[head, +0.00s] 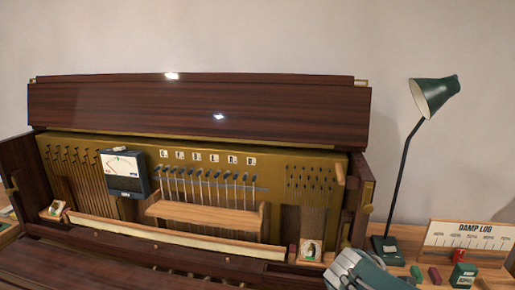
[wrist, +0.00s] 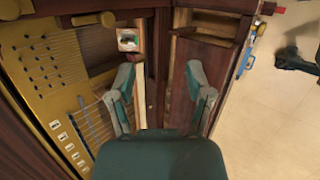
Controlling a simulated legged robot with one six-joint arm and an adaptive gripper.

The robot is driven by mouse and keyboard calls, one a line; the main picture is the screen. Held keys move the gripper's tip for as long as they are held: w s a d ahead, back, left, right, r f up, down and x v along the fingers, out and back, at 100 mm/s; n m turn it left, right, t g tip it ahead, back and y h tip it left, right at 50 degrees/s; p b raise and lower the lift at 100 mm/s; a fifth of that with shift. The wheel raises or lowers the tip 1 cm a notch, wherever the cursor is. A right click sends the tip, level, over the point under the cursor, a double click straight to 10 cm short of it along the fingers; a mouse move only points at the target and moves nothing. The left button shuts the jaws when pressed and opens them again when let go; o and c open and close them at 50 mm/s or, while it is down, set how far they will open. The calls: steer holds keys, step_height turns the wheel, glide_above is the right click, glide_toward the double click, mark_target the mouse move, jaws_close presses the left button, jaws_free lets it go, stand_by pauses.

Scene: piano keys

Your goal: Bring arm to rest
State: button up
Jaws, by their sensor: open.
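My gripper (wrist: 160,85) shows in the wrist view with its two green-grey fingers spread wide and nothing between them. It is over the front of the opened piano (wrist: 75,60), with the strings and pins to the left of the fingers. Part of my arm shows at the bottom right of the head view, in front of the piano's right end; the fingers cannot be made out there. The piano (head: 200,105) stands with its front open, showing a brass-coloured frame, strings and a row of hammers.
A dial meter (head: 125,172) sits at the piano's left inside. To the right stand a green desk lamp (head: 434,95), a damp log board (head: 473,236) and small blocks (head: 463,275). Open floor (wrist: 280,120) shows at right.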

steer(key=s+a+r+m+y, duration=0.1)
steer(key=s+a+m+y, duration=0.1)
steer(key=s+m, duration=0.6)
steer(key=s+a+r+m+g+y, duration=0.1)
steer(key=s+a+r+m+y, duration=0.1)
steer(key=s+m, duration=0.5)
steer(key=shift+s+a+m+g, duration=0.3)
steer(key=shift+s+a+m, duration=0.1)
steer(key=shift+s+a, duration=0.3)
steer(key=shift+r, duration=0.1)
steer(key=shift+c, duration=0.6)
